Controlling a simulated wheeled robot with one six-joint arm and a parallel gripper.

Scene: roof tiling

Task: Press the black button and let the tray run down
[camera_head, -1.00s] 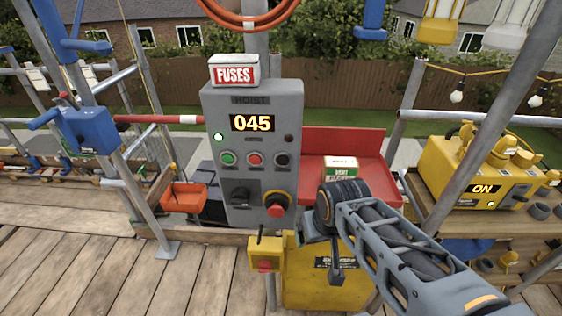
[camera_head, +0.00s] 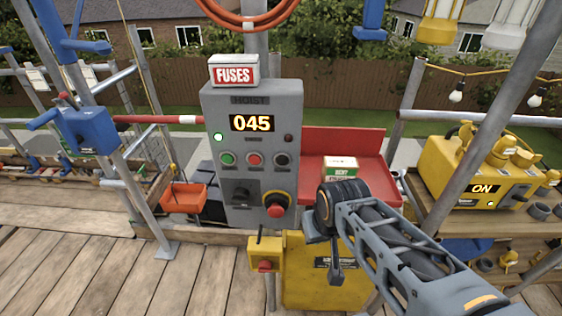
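The black button (camera_head: 282,159) is the rightmost of three round buttons on the grey hoist panel (camera_head: 215,105). The display above reads 045. The red tray (camera_head: 352,140) stands behind and right of the panel, with a small green and white box (camera_head: 340,168) in it. My arm reaches in from the lower right, and its dark joint is in front of the tray's lower part. A small grey part at the arm's end, probably my gripper (camera_head: 335,268), hangs below that joint, apart from the button. Its fingers cannot be made out.
Left of the black button are a red button (camera_head: 255,159) and a green button (camera_head: 228,158). Below are a black rotary switch (camera_head: 240,195) and a red emergency knob (camera_head: 276,205). A FUSES box (camera_head: 233,71) tops the panel. Scaffold poles flank it.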

